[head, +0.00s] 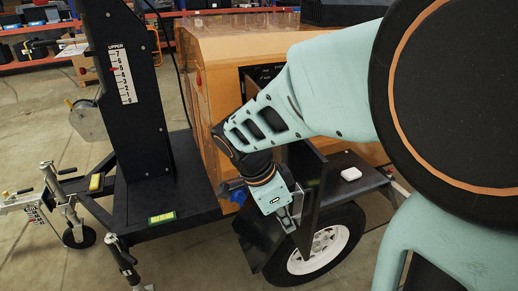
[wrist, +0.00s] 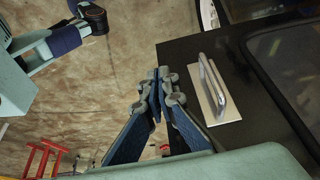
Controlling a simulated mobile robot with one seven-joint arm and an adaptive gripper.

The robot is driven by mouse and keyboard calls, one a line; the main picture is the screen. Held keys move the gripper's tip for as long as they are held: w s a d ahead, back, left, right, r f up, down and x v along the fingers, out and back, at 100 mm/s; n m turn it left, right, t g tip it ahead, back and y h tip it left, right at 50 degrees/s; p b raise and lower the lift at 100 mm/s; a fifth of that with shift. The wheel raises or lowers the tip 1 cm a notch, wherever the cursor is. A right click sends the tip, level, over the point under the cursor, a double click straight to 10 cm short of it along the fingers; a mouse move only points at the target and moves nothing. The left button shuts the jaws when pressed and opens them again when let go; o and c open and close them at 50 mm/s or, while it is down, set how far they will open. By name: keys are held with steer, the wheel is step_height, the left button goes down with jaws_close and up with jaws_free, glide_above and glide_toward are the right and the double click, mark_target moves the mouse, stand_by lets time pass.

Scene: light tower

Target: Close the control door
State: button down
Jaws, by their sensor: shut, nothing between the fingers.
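The control door appears as a dark upright panel (head: 314,178) in the head view, swung out from the orange housing and seen nearly edge-on. In the wrist view a black panel (wrist: 178,54), which looks like this door, bears a silver handle (wrist: 207,80) on a pale plate and a dark window. My gripper (head: 292,226) is beside the panel's near side in the head view. In the wrist view its fingers (wrist: 158,76) are shut and empty, left of the handle near the panel's edge. I cannot tell whether they touch the panel.
The orange housing (head: 215,62) has a dark opening (head: 262,74) partly hidden by my arm. A wheel (head: 325,248) and fender lie below. A black mast (head: 130,85) stands left.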

mark_target(303, 218)
steer(key=shift+w+d+p, duration=0.25)
steer(key=shift+d+p, duration=0.25)
steer(key=shift+d, duration=0.5)
steer(key=shift+w+d+p, duration=0.25)
steer(key=shift+d+p, duration=0.25)
steer(key=shift+d, duration=0.45)
